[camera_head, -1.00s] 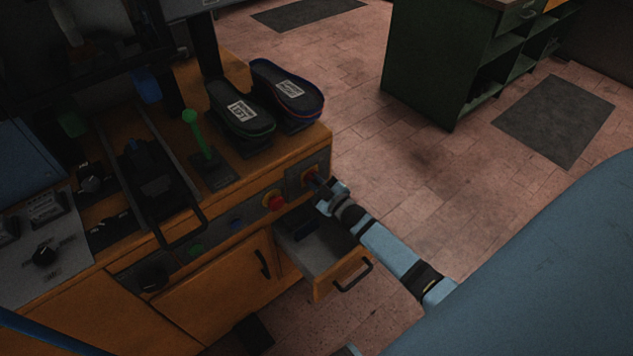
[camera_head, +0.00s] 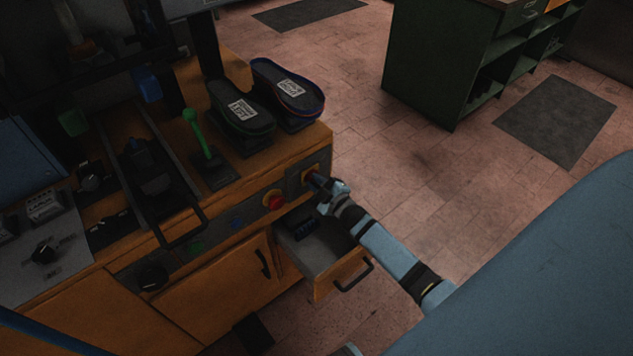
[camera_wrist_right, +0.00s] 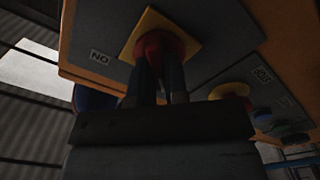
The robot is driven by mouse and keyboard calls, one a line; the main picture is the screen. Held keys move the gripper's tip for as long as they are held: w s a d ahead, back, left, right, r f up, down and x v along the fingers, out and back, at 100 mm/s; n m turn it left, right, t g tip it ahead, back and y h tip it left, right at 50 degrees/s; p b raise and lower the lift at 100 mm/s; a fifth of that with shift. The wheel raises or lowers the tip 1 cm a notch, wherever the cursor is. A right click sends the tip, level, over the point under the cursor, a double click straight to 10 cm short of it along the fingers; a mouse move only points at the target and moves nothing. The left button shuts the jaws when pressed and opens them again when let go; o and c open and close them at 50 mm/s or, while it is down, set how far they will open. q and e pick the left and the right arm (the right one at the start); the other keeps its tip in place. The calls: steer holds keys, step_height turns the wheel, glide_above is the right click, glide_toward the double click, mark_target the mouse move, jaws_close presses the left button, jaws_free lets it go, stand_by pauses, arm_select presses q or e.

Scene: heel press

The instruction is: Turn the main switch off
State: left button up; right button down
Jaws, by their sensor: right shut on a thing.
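The main switch (camera_wrist_right: 160,46) is a red rotary knob on a yellow square plate, at the right end of the machine's front panel. In the right wrist view a label reading "NO", turned over, stands beside the plate. My right gripper (camera_head: 318,182) is at this switch in the head view. In the wrist view its two dark fingers (camera_wrist_right: 160,85) are shut on the red knob, which they partly cover. The knob's exact angle is hard to make out. My left gripper is not in view.
A red button on yellow (camera_head: 275,200) sits left of the switch, then a blue button (camera_head: 237,223) and a green one (camera_head: 196,248). An open drawer (camera_head: 340,276) juts out below my right gripper. Two dark soles (camera_head: 288,92) lie on the bench top.

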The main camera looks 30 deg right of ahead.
steer(key=c, duration=1.1)
jaws_free()
steer(key=shift+c, duration=0.2)
steer(key=shift+s, duration=0.1)
steer(key=s+d, duration=0.1)
steer(key=s, duration=1.2)
steer(key=shift+s, duration=0.35)
